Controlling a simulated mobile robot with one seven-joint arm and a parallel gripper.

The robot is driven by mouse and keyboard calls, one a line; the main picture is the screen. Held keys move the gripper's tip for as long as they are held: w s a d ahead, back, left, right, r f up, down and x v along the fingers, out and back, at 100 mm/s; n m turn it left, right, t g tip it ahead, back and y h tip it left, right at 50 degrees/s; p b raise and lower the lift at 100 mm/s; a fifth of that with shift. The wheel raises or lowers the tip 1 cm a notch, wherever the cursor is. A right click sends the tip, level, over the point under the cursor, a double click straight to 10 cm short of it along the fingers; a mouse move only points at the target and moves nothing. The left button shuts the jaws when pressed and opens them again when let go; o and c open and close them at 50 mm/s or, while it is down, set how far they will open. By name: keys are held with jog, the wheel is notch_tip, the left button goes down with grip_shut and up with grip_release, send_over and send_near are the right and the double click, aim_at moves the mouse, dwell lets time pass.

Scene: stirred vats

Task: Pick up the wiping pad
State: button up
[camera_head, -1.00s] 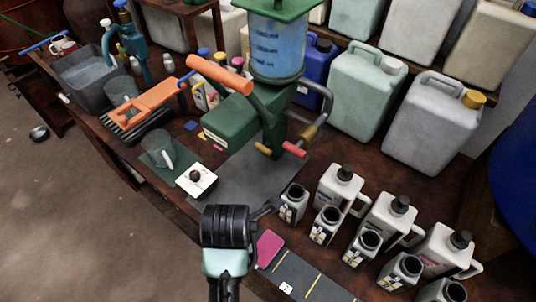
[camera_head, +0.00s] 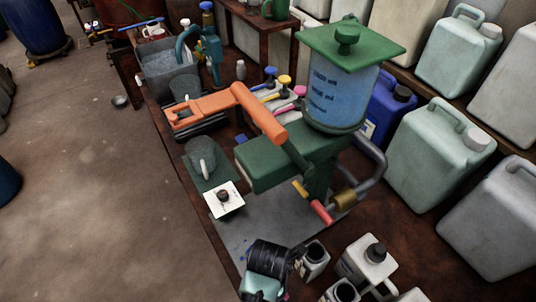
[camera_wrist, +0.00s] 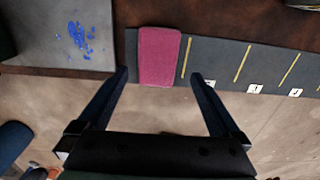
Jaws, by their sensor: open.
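The wiping pad (camera_wrist: 159,56) is a flat pink rectangle in the wrist view. It lies at the left part of a dark grey strip (camera_wrist: 215,62) with yellow lines and letter labels. My gripper (camera_wrist: 160,76) is open, with its two dark fingers spread to the left and right of the pad's near end in the picture. Nothing is held between them. I cannot tell the height of the fingertips above the pad. In the head view my wrist is at the bottom edge and the pad is almost wholly hidden or cut off.
A grey plate (camera_head: 262,222) with blue specks lies left of the pad, under a green filling machine (camera_head: 285,158) with an orange lever. A white square with a black knob (camera_head: 224,200) sits at the table's edge. White bottles (camera_head: 368,262) stand close right of my wrist.

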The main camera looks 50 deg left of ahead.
jog(key=shift+a+f, duration=0.15)
jog(key=shift+f, duration=2.95)
jog(key=c, duration=1.3)
notch_tip(320, 180, up, 10)
jog(key=shift+p, duration=0.35)
jog(key=o, duration=0.8)
jog(key=c, duration=0.5)
